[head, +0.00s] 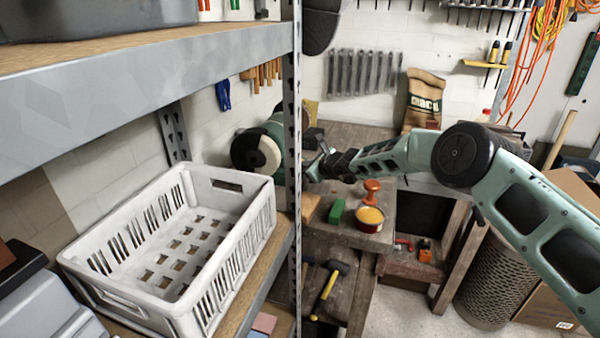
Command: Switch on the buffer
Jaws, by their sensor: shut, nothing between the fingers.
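The buffer (258,149), a green machine with a pale round wheel and a dark rim, stands on the far side of the shelf. The shelf's upright and the white crate hide part of it, and I cannot make out its switch. My arm reaches in from the right, and my gripper (312,154) is beside the buffer, just right of the upright. The gripper looks small and dark here; it is shut and empty. I cannot tell whether it touches the buffer.
The metal shelf upright (293,190) stands in front, between crate and workbench.

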